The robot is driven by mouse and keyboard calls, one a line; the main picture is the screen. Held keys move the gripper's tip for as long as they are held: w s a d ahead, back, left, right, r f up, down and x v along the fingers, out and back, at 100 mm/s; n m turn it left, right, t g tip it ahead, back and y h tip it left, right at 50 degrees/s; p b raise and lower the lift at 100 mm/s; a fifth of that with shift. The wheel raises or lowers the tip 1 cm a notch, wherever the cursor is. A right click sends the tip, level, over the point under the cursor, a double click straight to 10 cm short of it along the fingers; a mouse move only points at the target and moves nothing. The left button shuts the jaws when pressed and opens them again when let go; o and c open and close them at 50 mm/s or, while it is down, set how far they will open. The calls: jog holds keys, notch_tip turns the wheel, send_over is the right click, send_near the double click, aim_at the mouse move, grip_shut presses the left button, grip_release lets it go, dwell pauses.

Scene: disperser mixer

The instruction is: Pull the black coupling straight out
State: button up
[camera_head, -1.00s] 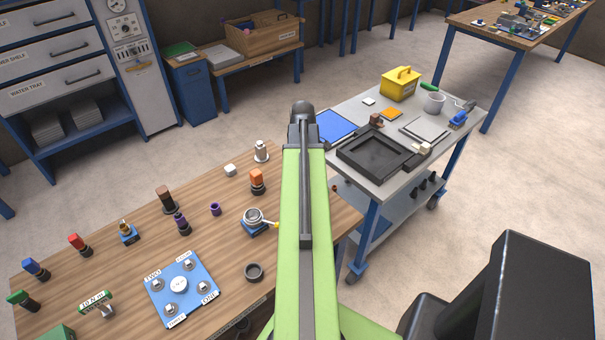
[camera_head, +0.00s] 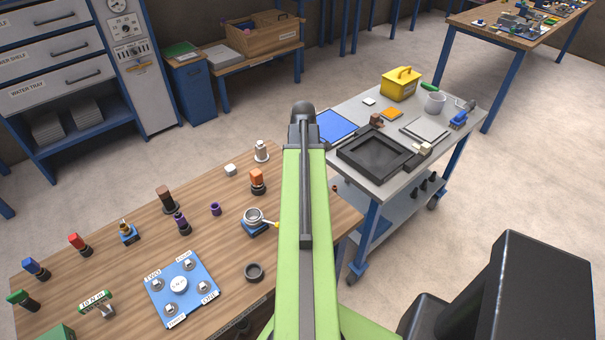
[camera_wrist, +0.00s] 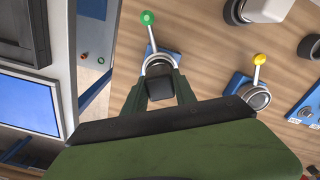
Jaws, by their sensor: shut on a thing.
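The black coupling (camera_wrist: 160,88) shows in the wrist view as a dark block between the two dark green fingers of my gripper (camera_wrist: 160,94), which is shut on it. Its far end meets a metal ring (camera_wrist: 159,61) on a blue base (camera_wrist: 176,57), so I cannot tell how deep it sits. A lever with a green ball end (camera_wrist: 148,18) sticks out from this ring toward the top of the picture. In the head view my green arm covers the gripper and the coupling.
A similar socket with a yellow-ended lever (camera_wrist: 260,59) is to the right in the wrist view; it also shows on the wooden table (camera_head: 225,268) in the head view. A blue board (camera_head: 197,277) with knobs stands farther left. A grey cart (camera_head: 347,112) is to the right.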

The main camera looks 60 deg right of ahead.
grip_shut()
jog(key=shift+r, duration=0.15)
jog(key=shift+r+p, duration=2.85)
jog(key=shift+p, duration=0.15)
notch_tip(320, 180, up, 4)
jog(key=p, duration=0.4)
